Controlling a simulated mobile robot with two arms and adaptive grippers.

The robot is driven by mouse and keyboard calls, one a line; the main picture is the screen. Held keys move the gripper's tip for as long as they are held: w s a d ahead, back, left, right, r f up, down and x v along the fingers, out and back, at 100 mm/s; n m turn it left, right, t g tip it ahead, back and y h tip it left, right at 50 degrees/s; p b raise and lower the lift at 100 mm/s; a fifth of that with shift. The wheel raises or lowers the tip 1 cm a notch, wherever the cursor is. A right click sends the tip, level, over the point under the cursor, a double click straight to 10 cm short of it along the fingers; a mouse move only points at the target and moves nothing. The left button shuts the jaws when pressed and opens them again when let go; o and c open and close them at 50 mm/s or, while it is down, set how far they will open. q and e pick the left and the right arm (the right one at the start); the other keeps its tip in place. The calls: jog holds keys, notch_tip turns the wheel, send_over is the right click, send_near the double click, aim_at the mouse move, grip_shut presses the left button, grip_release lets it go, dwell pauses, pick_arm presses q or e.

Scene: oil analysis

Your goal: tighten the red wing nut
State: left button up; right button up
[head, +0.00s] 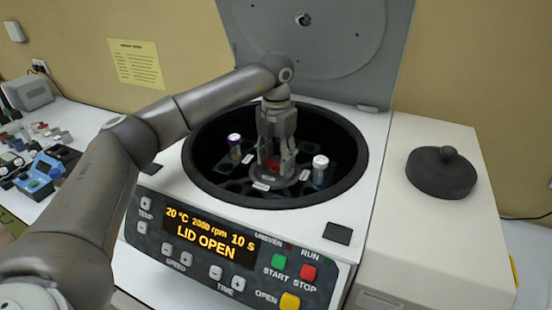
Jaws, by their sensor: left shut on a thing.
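The red wing nut (273,163) sits at the hub of the rotor inside the open centrifuge (340,218), mostly covered by the fingers. My left gripper (274,165) reaches down into the bowl from above, its fingers on either side of the nut and shut on it. The dark rotor (273,184) carries small white labels around the hub. My right gripper is not in view.
The raised grey lid (345,60) stands behind the bowl. The front display (208,236) reads LID OPEN. A black knobbed disc (441,172) lies on the white surface at right. A bench with small coloured items (40,165) is at left.

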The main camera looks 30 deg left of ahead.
pick_arm(q)
jog(key=m, duration=0.3)
jog(key=shift+m+b, duration=0.35)
jog(key=shift+m, duration=0.05)
jog(key=m, duration=0.3)
jog(key=shift+d+r+m, duration=0.1)
jog(key=shift+m, duration=0.2)
jog(key=m+b, duration=0.1)
jog(key=m, duration=0.3)
jog(key=shift+s, duration=0.1)
jog(key=shift+m, duration=2)
jog(key=o, duration=1)
jog(key=shift+r, duration=0.1)
